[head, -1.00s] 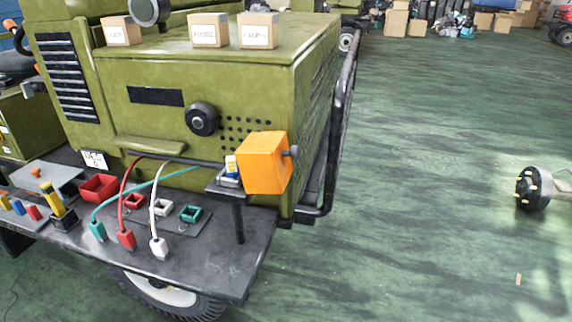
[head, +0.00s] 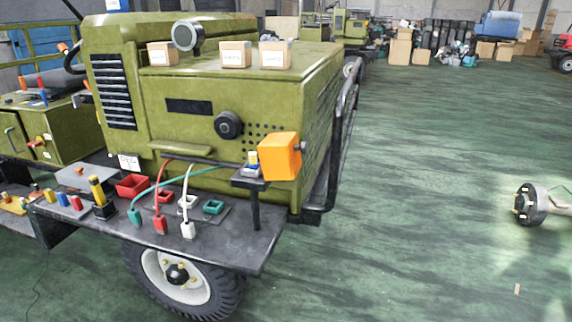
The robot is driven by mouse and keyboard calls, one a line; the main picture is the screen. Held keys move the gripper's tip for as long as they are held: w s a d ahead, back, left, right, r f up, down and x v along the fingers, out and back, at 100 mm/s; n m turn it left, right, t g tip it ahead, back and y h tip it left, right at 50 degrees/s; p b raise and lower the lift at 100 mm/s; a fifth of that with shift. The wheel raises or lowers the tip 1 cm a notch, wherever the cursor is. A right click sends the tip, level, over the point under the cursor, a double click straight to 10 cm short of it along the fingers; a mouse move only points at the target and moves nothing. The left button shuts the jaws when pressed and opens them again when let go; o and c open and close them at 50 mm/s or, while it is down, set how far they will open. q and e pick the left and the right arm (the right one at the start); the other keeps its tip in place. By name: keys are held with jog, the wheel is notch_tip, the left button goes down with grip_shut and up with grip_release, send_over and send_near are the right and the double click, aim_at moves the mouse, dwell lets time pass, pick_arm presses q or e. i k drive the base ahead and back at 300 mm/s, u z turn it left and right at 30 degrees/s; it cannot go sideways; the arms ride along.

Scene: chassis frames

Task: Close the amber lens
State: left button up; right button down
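The amber lens (head: 280,156) is an orange box-shaped cover at the front right corner of the green vehicle body. It stands swung out beside a small dark stand (head: 254,185), with a small dark knob on its right side. A small blue, white and yellow part (head: 251,165) sits on the stand, exposed just left of the lens.
A dark shelf (head: 225,244) carries red, green and white plugs with cables, coloured sockets and a red tray (head: 132,185). Cardboard boxes (head: 235,54) sit on the hood. A black rail (head: 338,140) runs along the right side.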

aim_at(280, 155)
jog(key=u, duration=0.35)
jog(key=i, duration=0.85)
jog(key=z, duration=0.1)
